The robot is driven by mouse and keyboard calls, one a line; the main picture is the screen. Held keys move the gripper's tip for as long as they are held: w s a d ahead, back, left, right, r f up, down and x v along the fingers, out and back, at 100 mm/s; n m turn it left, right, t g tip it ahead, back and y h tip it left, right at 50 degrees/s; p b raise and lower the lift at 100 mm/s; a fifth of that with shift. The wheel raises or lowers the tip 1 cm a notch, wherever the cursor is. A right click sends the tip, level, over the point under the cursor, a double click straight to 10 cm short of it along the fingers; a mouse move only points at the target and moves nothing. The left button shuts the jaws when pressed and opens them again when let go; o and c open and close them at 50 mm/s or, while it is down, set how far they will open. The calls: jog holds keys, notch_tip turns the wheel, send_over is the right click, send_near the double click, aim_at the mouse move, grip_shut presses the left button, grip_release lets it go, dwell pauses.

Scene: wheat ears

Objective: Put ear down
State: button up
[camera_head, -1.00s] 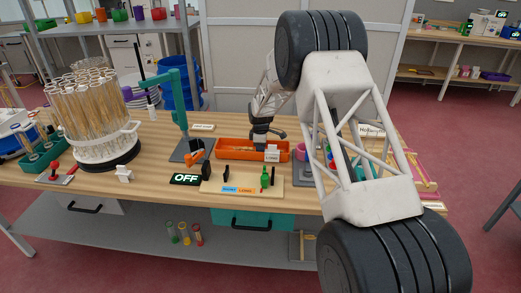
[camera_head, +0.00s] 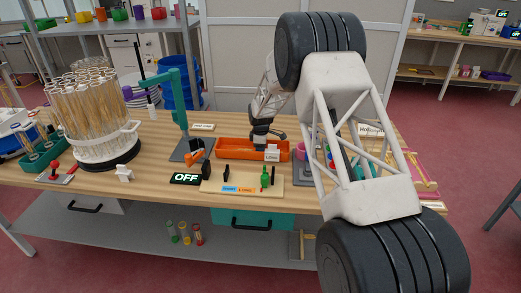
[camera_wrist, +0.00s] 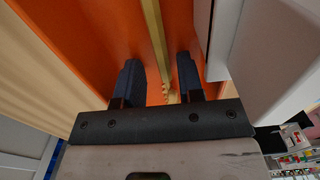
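My gripper (camera_head: 262,144) is down at the orange tray (camera_head: 228,153) on the bench, at the tray's right part. In the wrist view its two dark fingers (camera_wrist: 160,85) are spread apart. A thin yellow wheat ear with its stalk (camera_wrist: 153,35) lies between them, over the orange tray floor. Gaps show on both sides of the ear, so the fingers do not appear to grip it. In the head view the ear cannot be made out clearly. A small white label card (camera_head: 272,153) stands at the tray's front.
A green stand (camera_head: 178,100) is left of the tray, with a round rack of stalks (camera_head: 100,115) further left. A wooden board with small clips (camera_head: 240,184) and an OFF sign (camera_head: 187,179) lie in front. My arm hides much of the bench's right side.

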jog(key=shift+r, duration=0.1)
notch_tip(320, 180, up, 12)
dwell(0.7)
jog(key=shift+r, duration=0.1)
dwell(0.7)
jog(key=s+d+r+m, duration=0.3)
jog(key=s+d+r, duration=0.35)
jog(key=s, duration=0.35)
jog(key=s+d+r+m+t, duration=0.1)
jog(key=s+d+r+m, duration=0.2)
jog(key=s+d+r, duration=0.45)
jog(key=s+d+r+m, duration=0.3)
jog(key=s+d+r, duration=0.2)
jog(key=s+r, duration=0.45)
jog(key=s+d+f+m, duration=0.1)
jog(key=s+d+m, duration=0.2)
jog(key=s, duration=0.9)
jog(key=s+d+f+m+t, duration=0.1)
jog(key=s+d+m, duration=0.2)
jog(key=s, duration=0.9)
jog(key=s+d+f+m, duration=0.1)
jog(key=s+d+m, duration=0.2)
jog(key=s, duration=0.9)
jog(key=shift+s+f+t, duration=0.25)
jog(key=shift+f+t, duration=0.05)
